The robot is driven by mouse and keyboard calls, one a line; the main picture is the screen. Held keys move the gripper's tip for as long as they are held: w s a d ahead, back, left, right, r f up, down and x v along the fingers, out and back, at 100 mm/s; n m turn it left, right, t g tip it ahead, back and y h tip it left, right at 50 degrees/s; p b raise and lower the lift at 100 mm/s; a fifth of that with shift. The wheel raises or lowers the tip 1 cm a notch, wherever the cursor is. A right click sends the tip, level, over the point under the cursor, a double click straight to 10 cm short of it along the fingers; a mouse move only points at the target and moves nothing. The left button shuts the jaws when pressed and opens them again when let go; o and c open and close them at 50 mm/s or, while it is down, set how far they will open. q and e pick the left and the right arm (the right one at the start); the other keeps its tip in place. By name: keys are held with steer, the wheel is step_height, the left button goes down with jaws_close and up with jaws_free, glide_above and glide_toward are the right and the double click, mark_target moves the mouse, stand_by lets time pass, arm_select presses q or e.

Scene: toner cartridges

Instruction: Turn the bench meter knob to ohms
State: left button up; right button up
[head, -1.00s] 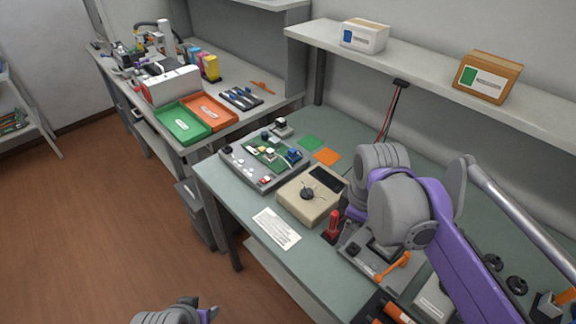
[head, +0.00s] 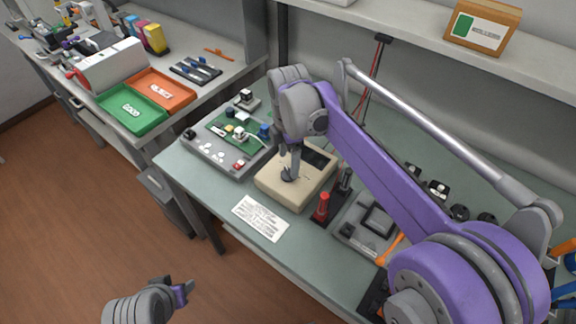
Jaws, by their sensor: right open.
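The bench meter (head: 272,191) is a beige box with a dark display (head: 317,158) on the green-topped bench. Its dark round knob (head: 288,174) is on the top face, partly hidden by my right gripper (head: 289,168). The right gripper points down right at the knob, its fingers open; I cannot tell whether they touch it. The knob's markings are too small to read. My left gripper (head: 182,291) is at the bottom left, over the floor and away from the bench; its jaws are too unclear to judge.
A grey fixture with a green circuit board (head: 228,131) stands left of the meter. A white printed card (head: 261,218) lies in front. A red probe (head: 322,207) stands at the meter's right. Green (head: 131,111) and orange (head: 161,90) trays sit on the other bench.

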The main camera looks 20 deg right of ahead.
mark_target(289, 171)
steer(key=shift+f, duration=1.55)
steer(key=shift+c, duration=0.2)
jaws_close()
